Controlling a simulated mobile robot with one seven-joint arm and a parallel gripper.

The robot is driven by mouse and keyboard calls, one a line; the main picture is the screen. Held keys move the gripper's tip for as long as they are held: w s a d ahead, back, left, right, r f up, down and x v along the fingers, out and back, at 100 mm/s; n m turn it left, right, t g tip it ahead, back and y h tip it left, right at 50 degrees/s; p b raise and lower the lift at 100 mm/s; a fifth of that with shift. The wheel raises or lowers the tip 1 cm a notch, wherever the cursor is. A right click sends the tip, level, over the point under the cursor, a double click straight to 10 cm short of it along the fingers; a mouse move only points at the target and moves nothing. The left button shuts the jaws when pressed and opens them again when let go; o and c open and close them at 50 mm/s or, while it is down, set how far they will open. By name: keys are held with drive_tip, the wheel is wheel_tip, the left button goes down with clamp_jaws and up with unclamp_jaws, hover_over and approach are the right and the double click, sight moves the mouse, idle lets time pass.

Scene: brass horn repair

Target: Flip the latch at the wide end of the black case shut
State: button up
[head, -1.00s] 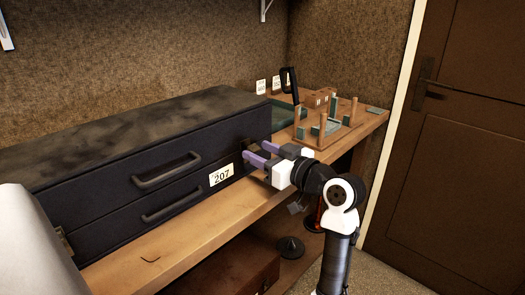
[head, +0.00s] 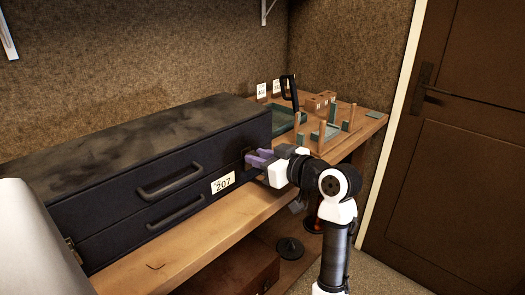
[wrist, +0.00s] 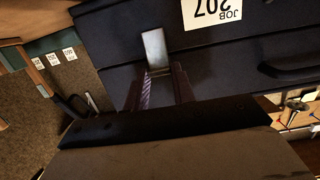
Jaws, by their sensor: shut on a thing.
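The black case (head: 110,190) lies along the bench with its long front face toward me and its lid down. My gripper (head: 258,158) is at the right end of this face, beside the 207 label, its purple fingers close together. In the wrist view, which shows the case upside down, a pale metal latch plate (wrist: 154,48) crosses the seam between the case halves. My gripper (wrist: 162,76) has its fingers on either side of the latch's end and is shut on it. The fingers hide part of the latch in the head view.
Two handles (head: 170,183) stick out of the case front. Another latch (head: 72,250) shows at its left end. A wooden rack with pegs (head: 328,130) and a green tray (head: 284,119) stand on the bench (head: 225,212) to the right. The bench strip before the case is mostly clear.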

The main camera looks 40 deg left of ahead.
drive_tip(key=shift+a+r+h+p, duration=0.25)
drive_tip(key=shift+r+h+p, duration=0.35)
drive_tip(key=shift+p, duration=0.3)
drive_tip(key=shift+a+f+h+p, duration=0.15)
drive_tip(key=shift+f+h+p, duration=0.1)
drive_tip(key=shift+h+p, duration=0.05)
drive_tip(key=o, duration=1)
drive_tip(key=b+v, duration=0.2)
drive_tip(key=v, duration=1.1)
drive_tip(key=shift+d+r, duration=0.15)
drive_tip(key=shift+d, duration=0.2)
